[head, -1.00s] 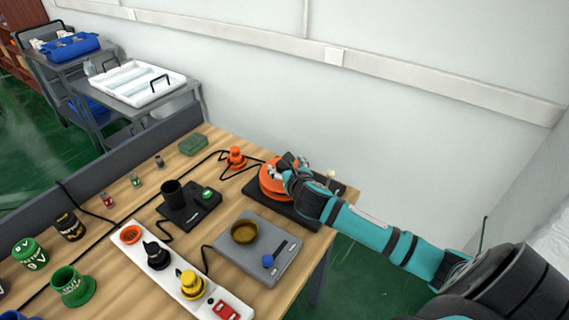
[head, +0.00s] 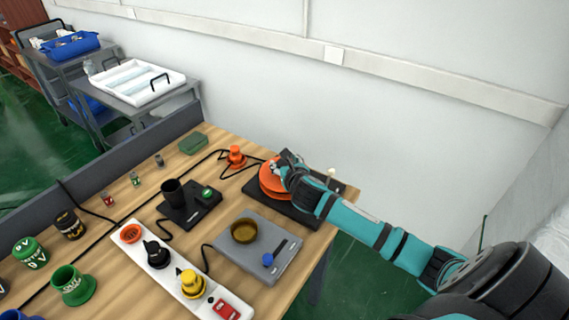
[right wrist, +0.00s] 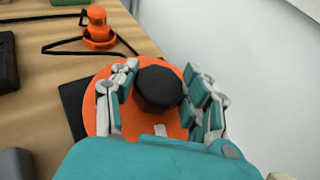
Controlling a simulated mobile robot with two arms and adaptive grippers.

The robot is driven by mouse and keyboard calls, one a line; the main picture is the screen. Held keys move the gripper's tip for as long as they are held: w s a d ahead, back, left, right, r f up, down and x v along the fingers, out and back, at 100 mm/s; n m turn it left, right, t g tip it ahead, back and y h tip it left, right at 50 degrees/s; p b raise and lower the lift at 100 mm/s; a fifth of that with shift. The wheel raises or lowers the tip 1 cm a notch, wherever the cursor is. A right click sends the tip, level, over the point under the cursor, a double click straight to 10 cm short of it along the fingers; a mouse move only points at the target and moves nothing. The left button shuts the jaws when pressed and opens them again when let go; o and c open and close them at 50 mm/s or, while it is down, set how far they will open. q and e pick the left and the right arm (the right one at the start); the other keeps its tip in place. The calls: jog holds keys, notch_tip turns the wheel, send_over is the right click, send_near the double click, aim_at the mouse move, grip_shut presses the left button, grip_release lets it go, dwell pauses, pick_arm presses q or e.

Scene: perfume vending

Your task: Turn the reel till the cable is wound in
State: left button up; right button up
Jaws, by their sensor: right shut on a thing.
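The orange reel (head: 272,182) sits on a dark base (head: 296,214) at the far right end of the table. In the right wrist view the reel (right wrist: 103,122) has a black faceted knob (right wrist: 158,87) in its middle. My right gripper (right wrist: 160,92) has its fingers on both sides of this knob and is shut on it. In the head view my right gripper (head: 287,165) covers part of the reel. The black cable (head: 224,170) lies on the table left of the reel, by an orange plug (head: 236,157). My left gripper is out of view.
A grey scale with a brown bowl (head: 244,231), a black device with a cup (head: 173,191) and a white power strip (head: 158,262) stand nearby. A green block (head: 193,144) lies at the back edge. The wall is close behind the reel.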

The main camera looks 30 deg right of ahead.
grip_shut()
